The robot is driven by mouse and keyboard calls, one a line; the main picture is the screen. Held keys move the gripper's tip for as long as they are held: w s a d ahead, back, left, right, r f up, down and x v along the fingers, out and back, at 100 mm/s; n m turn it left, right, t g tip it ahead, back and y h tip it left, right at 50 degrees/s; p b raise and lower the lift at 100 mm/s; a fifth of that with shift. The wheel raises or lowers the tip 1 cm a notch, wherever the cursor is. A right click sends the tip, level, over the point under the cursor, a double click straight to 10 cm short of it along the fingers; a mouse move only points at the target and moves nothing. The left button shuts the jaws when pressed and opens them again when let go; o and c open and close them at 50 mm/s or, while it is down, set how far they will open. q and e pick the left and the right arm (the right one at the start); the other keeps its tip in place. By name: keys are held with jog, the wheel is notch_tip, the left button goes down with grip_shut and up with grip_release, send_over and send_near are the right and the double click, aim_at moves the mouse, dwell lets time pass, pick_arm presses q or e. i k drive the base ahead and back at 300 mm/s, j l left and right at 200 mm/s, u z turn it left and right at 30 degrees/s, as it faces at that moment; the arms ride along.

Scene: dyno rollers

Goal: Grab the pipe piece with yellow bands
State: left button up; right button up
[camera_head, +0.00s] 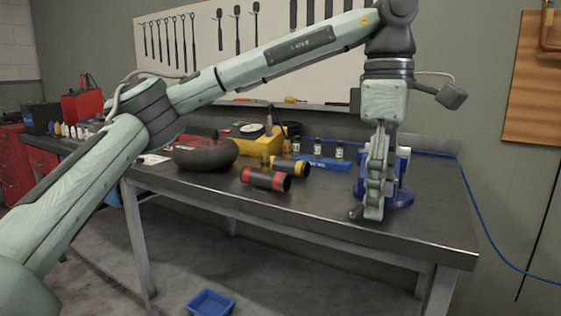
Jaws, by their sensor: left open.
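The pipe piece with yellow bands (291,167) is a dark cylinder lying on its side on the workbench (425,226). A similar dark pipe piece with red bands (265,179) lies just in front of it and to its left. My left gripper (368,212) points down above the right part of the bench, to the right of both pipe pieces and apart from them. It is open and seen nearly edge-on, with nothing visible between its fingers. My right gripper is not in view.
A blue vise (401,185) stands directly behind my left gripper. The bench front between pipes and gripper is clear.

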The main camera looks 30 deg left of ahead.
aim_at(296, 167)
jog(key=i+j, duration=0.25)
jog(key=j, duration=0.15)
jog(key=i+j, duration=0.5)
jog(key=j, duration=0.25)
jog(key=i+j, duration=0.25)
jog(key=j, duration=0.15)
